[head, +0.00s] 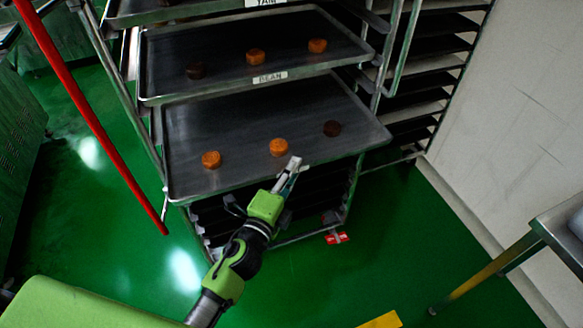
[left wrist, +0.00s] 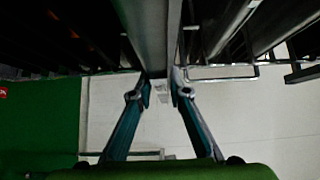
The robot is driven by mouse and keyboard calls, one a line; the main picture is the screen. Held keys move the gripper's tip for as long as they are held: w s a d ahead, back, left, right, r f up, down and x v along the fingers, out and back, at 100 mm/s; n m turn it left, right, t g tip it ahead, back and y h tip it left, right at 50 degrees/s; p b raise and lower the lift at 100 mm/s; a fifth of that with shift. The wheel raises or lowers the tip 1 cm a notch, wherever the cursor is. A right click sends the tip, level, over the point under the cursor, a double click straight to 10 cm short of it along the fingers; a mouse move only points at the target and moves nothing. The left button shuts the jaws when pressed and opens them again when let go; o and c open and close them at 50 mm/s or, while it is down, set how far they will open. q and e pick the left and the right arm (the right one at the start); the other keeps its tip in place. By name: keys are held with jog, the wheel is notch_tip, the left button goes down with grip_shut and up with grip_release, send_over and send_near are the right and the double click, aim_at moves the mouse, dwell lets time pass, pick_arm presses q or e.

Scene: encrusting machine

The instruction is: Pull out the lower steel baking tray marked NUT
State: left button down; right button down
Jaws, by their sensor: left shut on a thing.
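The lower steel baking tray (head: 235,125) sticks out of the rack below the tray labelled BEAN and bears two orange-brown cakes and one dark cake. My left gripper (head: 291,168) is at the middle of its front edge and covers the place where a label might be; I cannot read NUT. In the left wrist view, the fingers (left wrist: 160,87) stand on either side of the tray's edge (left wrist: 152,35), shut on it. My right gripper is in neither view.
The BEAN tray (head: 180,70) lies just above, also with cakes on it. A red pole (head: 85,105) slants at the left. A steel table (head: 560,225) stands at the lower right.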

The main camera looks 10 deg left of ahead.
pick_arm(q)
jog(key=c, duration=1.9)
grip_release()
jog(key=s+a, duration=0.2)
jog(key=s, duration=1)
jog(key=shift+w+a, duration=0.1)
